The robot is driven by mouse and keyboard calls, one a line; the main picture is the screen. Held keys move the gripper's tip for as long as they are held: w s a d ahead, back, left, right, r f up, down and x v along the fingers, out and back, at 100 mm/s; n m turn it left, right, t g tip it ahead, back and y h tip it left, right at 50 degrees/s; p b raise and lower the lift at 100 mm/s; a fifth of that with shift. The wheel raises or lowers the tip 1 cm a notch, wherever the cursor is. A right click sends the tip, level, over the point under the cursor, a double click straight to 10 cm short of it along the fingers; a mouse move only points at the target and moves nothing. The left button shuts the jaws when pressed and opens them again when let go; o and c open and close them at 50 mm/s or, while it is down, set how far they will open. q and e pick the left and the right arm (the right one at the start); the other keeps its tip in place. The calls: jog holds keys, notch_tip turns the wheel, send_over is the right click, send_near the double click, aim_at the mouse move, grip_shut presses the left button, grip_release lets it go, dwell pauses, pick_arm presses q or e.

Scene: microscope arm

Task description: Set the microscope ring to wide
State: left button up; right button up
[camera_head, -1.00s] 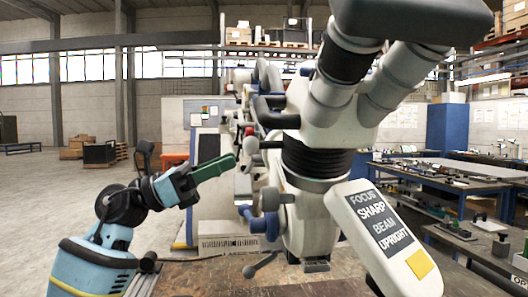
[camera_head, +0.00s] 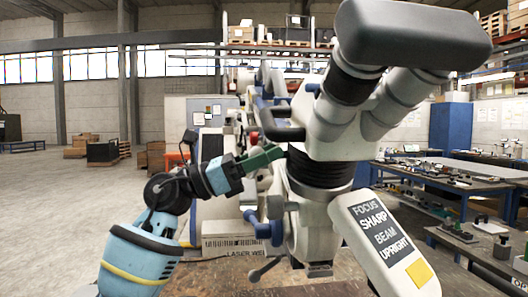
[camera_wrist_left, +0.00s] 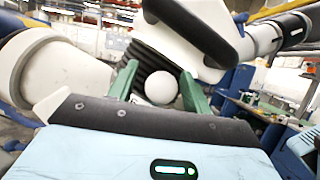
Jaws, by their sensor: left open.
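The white microscope (camera_head: 330,125) stands at the right of centre, with a thick dark binocular head on top. A black ribbed collar (camera_head: 318,168) sits below the head, and the collar also shows in the left wrist view (camera_wrist_left: 150,62). I see no marking for wide. My left gripper (camera_head: 272,156) has green fingers and reaches in from the left, close beside the microscope body. In the left wrist view, the open fingers (camera_wrist_left: 160,82) stand either side of a white ball knob (camera_wrist_left: 161,88). Whether they touch it I cannot tell. My right gripper is out of view.
A panel (camera_head: 384,232) on the microscope reads FOCUS SHARP BEAM UPRIGHT. Blue-grey handles (camera_head: 262,230) stick out low on its left side. A white cabinet (camera_head: 212,115) stands behind. Workbenches (camera_head: 455,178) with small parts lie at the right. The floor at the left is open.

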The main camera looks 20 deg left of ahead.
pick_arm(q)
jog(key=shift+c, duration=0.4)
grip_shut()
